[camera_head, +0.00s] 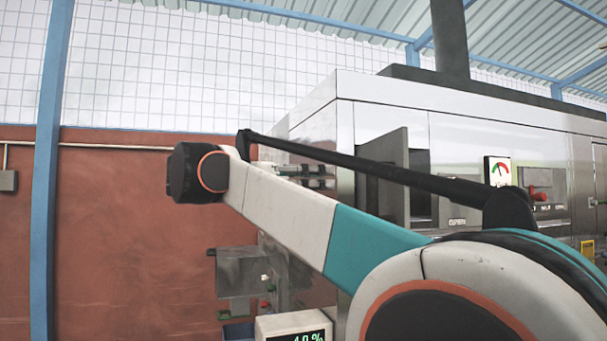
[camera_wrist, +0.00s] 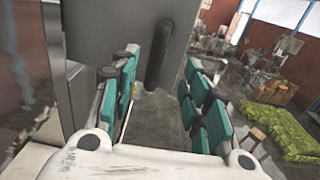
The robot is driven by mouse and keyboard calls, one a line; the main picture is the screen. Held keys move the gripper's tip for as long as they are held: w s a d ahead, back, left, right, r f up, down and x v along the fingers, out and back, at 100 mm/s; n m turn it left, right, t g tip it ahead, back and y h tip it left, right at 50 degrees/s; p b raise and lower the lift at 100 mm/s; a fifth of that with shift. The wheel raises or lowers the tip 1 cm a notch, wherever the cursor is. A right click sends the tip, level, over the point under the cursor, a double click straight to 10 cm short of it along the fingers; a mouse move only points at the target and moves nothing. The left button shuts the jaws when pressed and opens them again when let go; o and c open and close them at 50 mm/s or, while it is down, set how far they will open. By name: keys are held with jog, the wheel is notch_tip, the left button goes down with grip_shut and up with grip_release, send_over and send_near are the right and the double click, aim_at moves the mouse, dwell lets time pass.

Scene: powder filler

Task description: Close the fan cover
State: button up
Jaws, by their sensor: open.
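The fan cover looks to be the grey panel (camera_head: 384,155) standing swung out from the machine's front, with a dark opening beside it, partly hidden by my arm. In the wrist view, a grey panel (camera_wrist: 110,28) with a dark vertical handle (camera_wrist: 160,55) fills the upper middle; it appears to be the same cover. My gripper (camera_wrist: 162,68) is open, its teal-padded fingers on either side of the handle in the picture. I cannot tell how far the handle is from the fingers. My gripper is not clearly visible in the head view.
The machine (camera_head: 470,145) carries a gauge (camera_head: 497,171) and a red knob (camera_head: 537,194) right of the opening. A grey box (camera_head: 243,272) stands low at left.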

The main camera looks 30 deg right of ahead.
jog(key=p+x, duration=0.3)
jog(key=x, duration=1)
jog(key=shift+d+p, duration=0.35)
jog(key=shift+d, duration=0.05)
grip_shut()
